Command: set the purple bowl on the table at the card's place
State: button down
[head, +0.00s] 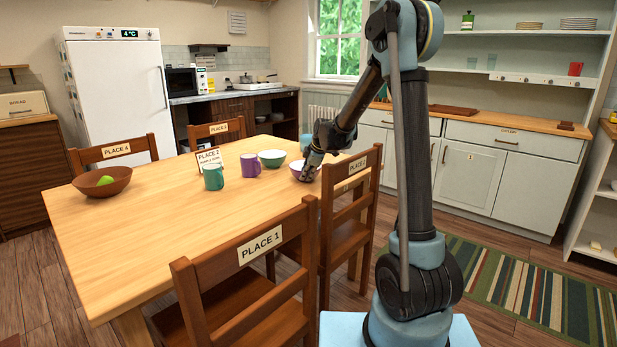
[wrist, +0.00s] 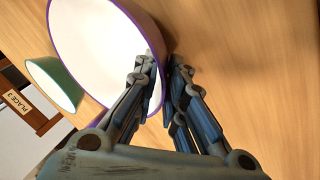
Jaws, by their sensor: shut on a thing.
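The purple bowl (head: 296,166), white inside with a purple rim, is at the right side of the table (head: 150,235) in the head view. It fills the upper left of the wrist view (wrist: 100,40). My gripper (head: 309,172) is shut on its rim, one finger inside and one outside, as the wrist view shows (wrist: 162,75). I cannot tell whether the bowl touches the table. A standing white card (head: 208,158) is behind the teal mug (head: 213,177); its small text is not readable.
A purple mug (head: 251,165) and a green bowl (head: 272,158) stand left of the purple bowl. A brown bowl (head: 102,181) with a green fruit is at the far left. Labelled chairs surround the table, including PLACE 1 (head: 260,244) and PLACE 4 (head: 116,150). The table's near middle is clear.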

jog(key=c, duration=1.6)
grip_release()
jog(key=shift+c, duration=0.2)
jog(key=shift+r, duration=0.1)
jog(key=v, duration=1.2)
